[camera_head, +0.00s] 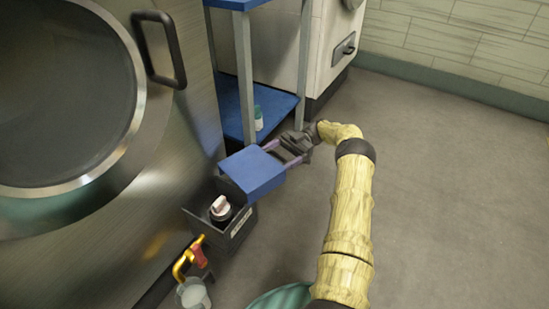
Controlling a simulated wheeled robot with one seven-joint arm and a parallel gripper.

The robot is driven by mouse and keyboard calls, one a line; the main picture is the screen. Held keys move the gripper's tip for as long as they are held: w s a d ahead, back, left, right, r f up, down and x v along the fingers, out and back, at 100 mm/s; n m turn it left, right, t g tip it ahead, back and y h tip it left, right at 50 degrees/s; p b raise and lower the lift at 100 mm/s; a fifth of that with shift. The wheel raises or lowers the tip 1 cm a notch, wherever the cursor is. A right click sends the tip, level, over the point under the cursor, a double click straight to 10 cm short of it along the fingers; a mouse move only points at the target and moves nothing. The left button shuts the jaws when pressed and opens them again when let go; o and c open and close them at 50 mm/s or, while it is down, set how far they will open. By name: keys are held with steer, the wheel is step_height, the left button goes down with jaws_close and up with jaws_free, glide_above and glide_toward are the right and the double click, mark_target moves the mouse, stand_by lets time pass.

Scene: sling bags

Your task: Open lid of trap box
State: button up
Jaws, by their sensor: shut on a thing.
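The trap box (243,228) is a dark open-topped box on the floor against the steel machine. A knob with a pale top (221,207) shows inside it. Its blue lid (252,171) is raised and tilted above the box, and the box's opening is partly visible. My gripper (279,153) is at the lid's upper right edge, with its purple-tipped fingers shut on the lid. The contact of the fingertips is small in the picture. Whether the lid still touches the box at its back edge I cannot tell.
A steel machine with a round door (62,95) and dark handle (160,47) stands left. A blue shelf (232,112) on metal legs holds a small green-and-white bottle (259,118). A yellow-and-red valve (190,256) and grey bucket (193,294) sit below the box. Floor (450,170) at right is clear.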

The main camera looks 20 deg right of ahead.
steer(key=shift+w, duration=0.1)
steer(key=shift+a, duration=0.1)
steer(key=o, duration=1.2)
steer(key=shift+f, duration=0.1)
steer(key=shift+o, duration=0.2)
step_height(320, 180, up, 10)
steer(key=p, duration=0.6)
